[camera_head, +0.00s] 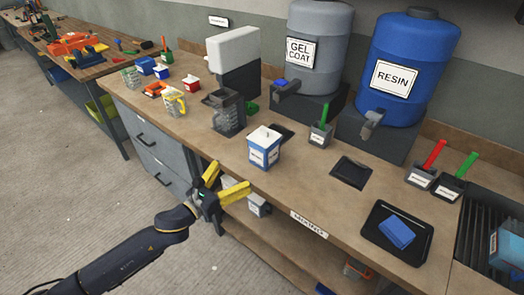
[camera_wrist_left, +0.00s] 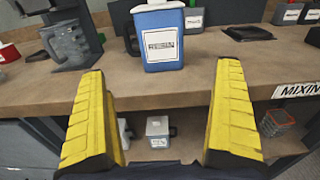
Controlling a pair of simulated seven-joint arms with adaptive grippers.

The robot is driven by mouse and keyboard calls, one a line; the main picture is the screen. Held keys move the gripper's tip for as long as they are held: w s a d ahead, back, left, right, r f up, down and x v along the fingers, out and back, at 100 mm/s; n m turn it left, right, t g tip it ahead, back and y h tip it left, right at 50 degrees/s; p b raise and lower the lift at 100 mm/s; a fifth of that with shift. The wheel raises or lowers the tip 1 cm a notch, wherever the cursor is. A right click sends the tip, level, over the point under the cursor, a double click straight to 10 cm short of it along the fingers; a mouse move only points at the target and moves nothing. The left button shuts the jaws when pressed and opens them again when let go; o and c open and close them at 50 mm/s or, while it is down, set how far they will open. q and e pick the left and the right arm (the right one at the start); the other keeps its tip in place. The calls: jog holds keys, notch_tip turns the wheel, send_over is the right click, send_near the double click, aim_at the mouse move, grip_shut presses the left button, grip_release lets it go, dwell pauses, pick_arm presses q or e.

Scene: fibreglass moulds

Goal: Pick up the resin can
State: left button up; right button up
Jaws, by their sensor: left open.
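The resin can (camera_head: 264,148) is a blue and white square can with a white lid and a label. It stands upright on the workbench near the front edge. In the left wrist view the can (camera_wrist_left: 159,38) is straight ahead, beyond the fingers, its label facing me. My left gripper (camera_head: 222,182) has yellow fingers, spread open and empty. It is in front of the bench edge, short of the can and not touching it. In the left wrist view the open fingers (camera_wrist_left: 158,120) frame the space below the can. My right gripper is not in view.
A large blue resin drum (camera_head: 412,70) and a grey gel coat drum (camera_head: 318,48) stand at the back. A dark dispenser (camera_head: 228,112) is left of the can. A black tray (camera_head: 398,232) holds a blue block. A lower shelf (camera_head: 270,240) with containers lies under the benchtop.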

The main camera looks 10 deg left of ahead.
aim_at(256, 155)
pick_arm(q)
jog(key=x, duration=0.8)
jog(key=shift+w+d, duration=0.25)
jog(key=shift+w, duration=0.05)
jog(key=shift+x, duration=2.7)
jog(key=shift+r, duration=0.1)
jog(key=shift+c, duration=0.2)
jog(key=shift+r, duration=0.1)
jog(key=c, duration=1.6)
